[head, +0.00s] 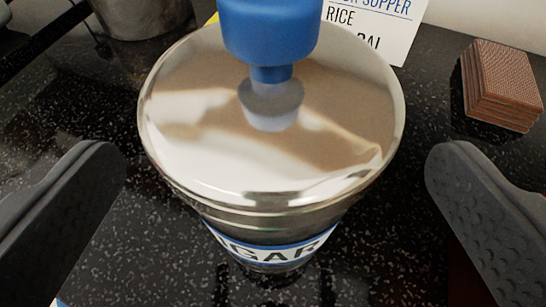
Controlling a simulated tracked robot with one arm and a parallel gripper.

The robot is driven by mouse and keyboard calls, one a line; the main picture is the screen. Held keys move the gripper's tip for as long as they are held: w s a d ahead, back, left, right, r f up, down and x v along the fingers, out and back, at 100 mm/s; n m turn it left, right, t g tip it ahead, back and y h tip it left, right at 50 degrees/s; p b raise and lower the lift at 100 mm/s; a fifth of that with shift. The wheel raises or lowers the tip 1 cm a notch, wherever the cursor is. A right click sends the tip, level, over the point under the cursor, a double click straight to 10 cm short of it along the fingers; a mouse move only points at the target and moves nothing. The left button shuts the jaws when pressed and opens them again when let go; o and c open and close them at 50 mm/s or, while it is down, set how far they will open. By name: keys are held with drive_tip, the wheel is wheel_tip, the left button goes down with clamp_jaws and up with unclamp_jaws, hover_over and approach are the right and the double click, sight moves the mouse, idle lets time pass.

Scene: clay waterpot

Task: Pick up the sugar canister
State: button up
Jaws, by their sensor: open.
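The sugar canister (272,218) stands upright on the dark counter in the middle of the view. It has a shiny metal lid (190,130) with a blue knob (268,30) on top, and a white and blue label that reads "GAR" in part. My gripper (275,170) is open, with one dark finger on each side of the canister. Both fingers stand apart from it, with clear gaps left and right. The canister's lower body is largely hidden under its lid.
A stack of brown tiles or coasters (500,85) sits at the back right. A white card with printed words, including "RICE" (385,25), is behind the canister. A metal pot (140,15) is at the back left. Speckled black counter (95,225) lies around the canister.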

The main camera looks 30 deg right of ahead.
drive_tip(key=x, duration=0.3)
drive_tip(key=shift+w+d, duration=0.1)
drive_tip(key=shift+w, duration=0.05)
drive_tip(key=shift+x, duration=0.75)
drive_tip(key=c, duration=2)
drive_tip(key=shift+r, duration=0.1)
